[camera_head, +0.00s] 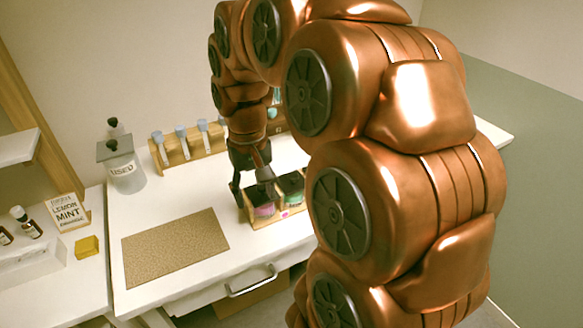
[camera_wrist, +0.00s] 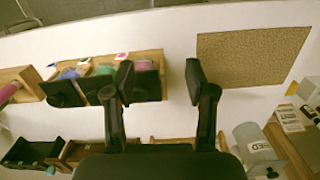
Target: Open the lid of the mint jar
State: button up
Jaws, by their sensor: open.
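A wooden rack (camera_head: 270,219) on the white table holds small jars with dark lids. A pink jar (camera_head: 264,209) stands at its left end and a green one (camera_head: 290,185), likely the mint jar, beside it. The wrist view shows pink (camera_wrist: 146,65), green (camera_wrist: 104,70) and blue (camera_wrist: 71,73) contents by dark square lids (camera_wrist: 62,93); I cannot tell how far each lid is raised. My gripper (camera_head: 251,184) is open and empty above the rack's left end. In the wrist view my gripper (camera_wrist: 159,76) has its left finger overlapping the pink jar's lid area.
A brown mat (camera_head: 175,247) lies left of the rack. A grey "USED" container (camera_head: 125,170) and a wooden holder with several droppers (camera_head: 187,148) stand behind. A lemon mint card (camera_head: 67,212) and yellow block (camera_head: 88,246) are at left. A drawer handle (camera_head: 256,282) juts out in front.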

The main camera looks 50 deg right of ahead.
aim_at(293, 175)
jog(key=w+d+m, duration=0.1)
jog(key=d, duration=0.3)
jog(key=w+d+r+m, duration=0.1)
jog(key=d, duration=0.4)
jog(key=w+d+r+m, duration=0.1)
jog(key=d, duration=0.3)
jog(key=shift+d+r+m+t+p, duration=0.2)
jog(key=shift+d+m+t+p, duration=0.1)
jog(key=shift+d+p, duration=0.1)
jog(key=shift+s+d, duration=0.1)
jog(key=shift+d, duration=0.25)
jog(key=shift+f+p, duration=1.1)
jog(key=shift+f, duration=2.8)
grip_shut()
